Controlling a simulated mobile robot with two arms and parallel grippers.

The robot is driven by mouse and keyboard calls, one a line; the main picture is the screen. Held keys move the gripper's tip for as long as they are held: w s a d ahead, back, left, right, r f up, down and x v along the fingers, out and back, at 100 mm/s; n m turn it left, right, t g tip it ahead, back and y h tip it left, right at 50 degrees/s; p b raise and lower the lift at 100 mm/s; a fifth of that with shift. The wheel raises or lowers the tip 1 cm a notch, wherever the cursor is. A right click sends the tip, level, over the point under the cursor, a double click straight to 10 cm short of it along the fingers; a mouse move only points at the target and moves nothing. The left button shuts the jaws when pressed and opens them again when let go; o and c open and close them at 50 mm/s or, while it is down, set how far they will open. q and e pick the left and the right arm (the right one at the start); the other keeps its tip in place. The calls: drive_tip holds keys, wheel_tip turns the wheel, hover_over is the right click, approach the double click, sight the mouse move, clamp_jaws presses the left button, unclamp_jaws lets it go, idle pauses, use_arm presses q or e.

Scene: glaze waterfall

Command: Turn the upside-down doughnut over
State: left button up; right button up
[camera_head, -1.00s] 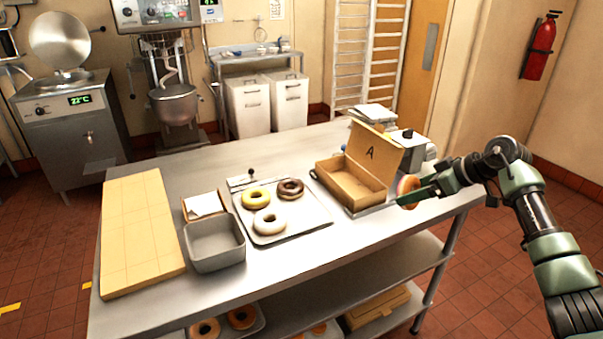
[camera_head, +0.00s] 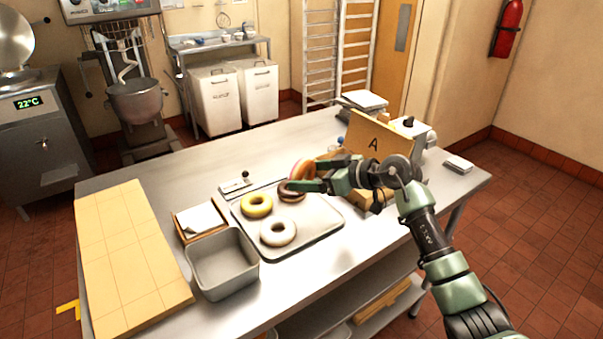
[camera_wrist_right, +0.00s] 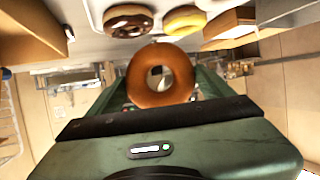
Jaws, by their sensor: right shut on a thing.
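My right gripper (camera_head: 308,184) is shut on a doughnut (camera_head: 300,168) and holds it up over the back right of the tray (camera_head: 317,226). In the head view its pink-orange upper edge shows behind the fingers. In the right wrist view the held doughnut (camera_wrist_right: 135,75) stands on edge with a plain brown face toward the camera. On the tray lie a yellow-glazed doughnut (camera_head: 257,205), a white-glazed one (camera_head: 278,232) and a chocolate one (camera_head: 290,196), partly hidden by the gripper. My left gripper is not in view.
An open cardboard box with a lid marked A (camera_head: 375,140) stands right of the tray, mostly behind my right arm. A grey bin (camera_head: 222,263), a small wooden box (camera_head: 201,220) and a wooden board (camera_head: 125,260) are to the left. The table's front middle is clear.

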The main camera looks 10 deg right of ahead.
wheel_tip(320, 180, down, 4)
drive_tip(key=b, duration=0.5)
drive_tip(key=shift+f+b, duration=0.1)
drive_tip(key=shift+b, duration=0.2)
drive_tip(key=shift+f+b, duration=0.3)
drive_tip(key=shift+b, duration=0.1)
drive_tip(key=shift+f+p, duration=0.55)
drive_tip(key=shift+p, duration=0.1)
drive_tip(key=shift+f, duration=0.55)
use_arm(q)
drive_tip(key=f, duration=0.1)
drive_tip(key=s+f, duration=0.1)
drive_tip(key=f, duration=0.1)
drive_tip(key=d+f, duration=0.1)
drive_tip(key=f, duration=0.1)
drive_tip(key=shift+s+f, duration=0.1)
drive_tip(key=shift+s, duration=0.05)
use_arm(e)
drive_tip(key=shift+f, duration=0.25)
use_arm(q)
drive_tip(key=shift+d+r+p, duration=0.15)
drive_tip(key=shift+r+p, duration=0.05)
drive_tip(key=shift+p, duration=0.2)
use_arm(e)
drive_tip(key=shift+f, duration=0.1)
drive_tip(key=o, duration=1.3)
